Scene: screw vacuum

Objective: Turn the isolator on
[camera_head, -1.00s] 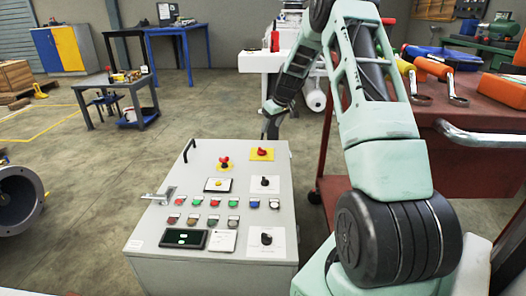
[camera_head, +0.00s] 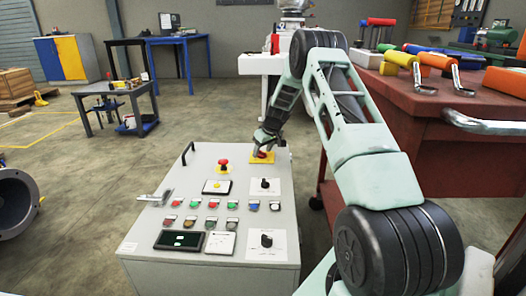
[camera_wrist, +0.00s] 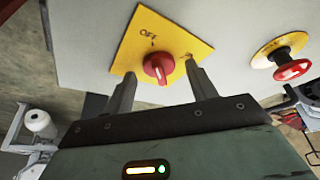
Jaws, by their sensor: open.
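The isolator is a red rotary knob (camera_wrist: 158,67) on a yellow square plate (camera_wrist: 188,40) marked "OFF", with a second, unclear marking at its right. It sits at the far right of the grey control panel (camera_head: 150,232), where the yellow plate (camera_head: 268,165) shows in the head view. My gripper (camera_wrist: 162,84) is open, with one finger on each side of the knob in the wrist view. I cannot tell whether the fingers touch it. In the head view my gripper (camera_head: 264,146) is over the knob and partly hides it.
A red emergency stop button (camera_wrist: 291,69) on a yellow round base is beside the isolator; it also shows in the head view (camera_head: 224,163). Several buttons and two black selector knobs are nearer on the panel. A red tool cart (camera_head: 400,125) stands at the right.

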